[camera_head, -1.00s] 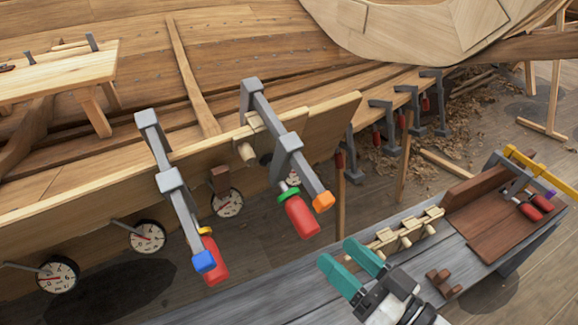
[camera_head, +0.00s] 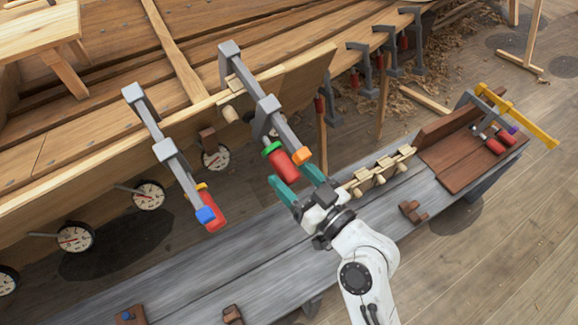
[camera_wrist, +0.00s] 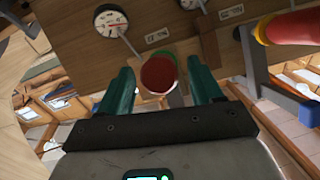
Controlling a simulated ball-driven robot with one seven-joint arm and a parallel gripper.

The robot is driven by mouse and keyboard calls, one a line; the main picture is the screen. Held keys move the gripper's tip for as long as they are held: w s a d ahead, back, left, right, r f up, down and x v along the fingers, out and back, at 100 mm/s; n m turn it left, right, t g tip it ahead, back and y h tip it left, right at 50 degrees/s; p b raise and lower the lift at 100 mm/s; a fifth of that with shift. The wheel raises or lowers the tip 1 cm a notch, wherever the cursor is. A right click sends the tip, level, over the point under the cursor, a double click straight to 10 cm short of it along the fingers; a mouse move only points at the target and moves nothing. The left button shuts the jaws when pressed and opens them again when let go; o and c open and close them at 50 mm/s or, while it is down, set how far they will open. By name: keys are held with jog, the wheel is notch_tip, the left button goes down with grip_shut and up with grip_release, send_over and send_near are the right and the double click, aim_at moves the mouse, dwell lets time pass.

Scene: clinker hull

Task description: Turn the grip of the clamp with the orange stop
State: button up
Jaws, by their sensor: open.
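The clamp with the orange stop (camera_head: 302,155) hangs on the hull's plank edge, its grey bar slanting down to the right. Its red grip (camera_head: 283,165) has a green collar (camera_head: 271,148) above it. My gripper (camera_head: 298,181) is open, its teal fingers at the lower end of this grip. In the wrist view the round red grip end (camera_wrist: 158,74) appears between the two spread fingers (camera_wrist: 160,82), with a visible gap to the right finger. I cannot tell whether the left finger touches it, or how deep the grip sits between them.
A neighbouring clamp with a blue stop (camera_head: 205,215) hangs left; its red grip with yellow collar appears at the wrist view's upper right (camera_wrist: 290,28). Dial gauges (camera_head: 149,195) hang along the hull. A grey bench (camera_head: 200,282) with pegs (camera_head: 378,178) lies below.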

jog(key=shift+w+a, duration=0.5)
jog(key=shift+c, duration=0.3)
jog(key=c, duration=0.9)
